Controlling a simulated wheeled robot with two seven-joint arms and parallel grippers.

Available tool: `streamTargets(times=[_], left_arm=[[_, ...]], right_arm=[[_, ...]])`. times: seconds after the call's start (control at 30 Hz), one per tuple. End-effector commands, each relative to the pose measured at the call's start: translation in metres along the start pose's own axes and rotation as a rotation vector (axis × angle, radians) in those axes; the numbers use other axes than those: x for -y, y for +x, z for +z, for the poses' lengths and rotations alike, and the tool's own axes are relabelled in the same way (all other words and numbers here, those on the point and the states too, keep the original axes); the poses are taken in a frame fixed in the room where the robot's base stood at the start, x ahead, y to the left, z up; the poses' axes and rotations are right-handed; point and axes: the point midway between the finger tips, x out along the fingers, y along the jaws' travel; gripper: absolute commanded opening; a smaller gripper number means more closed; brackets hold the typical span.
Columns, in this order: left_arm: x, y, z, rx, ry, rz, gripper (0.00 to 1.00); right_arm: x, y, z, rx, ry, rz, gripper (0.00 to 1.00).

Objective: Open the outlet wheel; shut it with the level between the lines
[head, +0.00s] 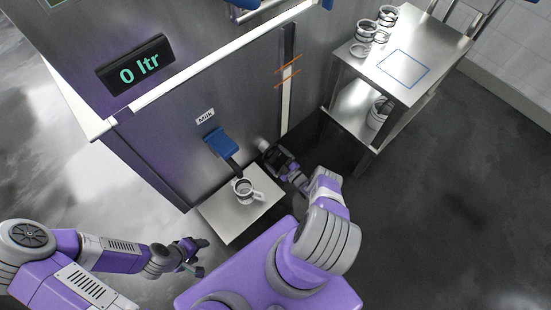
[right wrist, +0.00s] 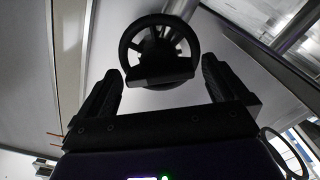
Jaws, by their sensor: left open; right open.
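The dark outlet wheel (right wrist: 182,36) is ahead of my right gripper (right wrist: 160,72) in the right wrist view. The gripper is open, one finger on each side of the wheel's near rim, and I cannot tell whether they touch. In the head view my right gripper (head: 279,158) is at the tank's foot and mostly hides the wheel. The level gauge (head: 286,108) is an upright strip, dark above and white below, with two orange lines (head: 289,65) across it. The white top seems near the lines; its exact height is unclear. My left gripper (head: 195,257) is open and empty, low left.
The steel tank (head: 170,125) carries a display (head: 136,64) reading 0 ltr and a blue milk lever (head: 221,142). A mug (head: 244,190) stands on a low shelf (head: 228,222) below it. A steel table (head: 432,43) with several ringed pots stands at right.

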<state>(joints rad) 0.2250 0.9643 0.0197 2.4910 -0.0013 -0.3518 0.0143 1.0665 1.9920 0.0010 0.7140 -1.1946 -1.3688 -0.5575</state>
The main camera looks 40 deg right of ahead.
Motion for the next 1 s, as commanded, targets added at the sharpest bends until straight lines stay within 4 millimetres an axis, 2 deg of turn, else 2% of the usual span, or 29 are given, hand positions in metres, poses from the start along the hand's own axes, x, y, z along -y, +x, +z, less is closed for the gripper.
streamTargets(times=[0.3,0.63,1.0], left_arm=[[0.0001,0.0005,-0.0002,0.0,0.0,0.0,0.59],[0.0001,0.0005,-0.0002,0.0,0.0,0.0,0.59],[0.0001,0.0005,-0.0002,0.0,0.0,0.0,0.59]], right_arm=[[-0.0005,0.0035,-0.0005,0.0,0.0,0.0,0.98],[-0.0006,0.0032,-0.0003,0.0,-0.001,0.001,0.49],[-0.0001,0.0032,-0.0002,0.0,-0.069,0.0,0.49]])
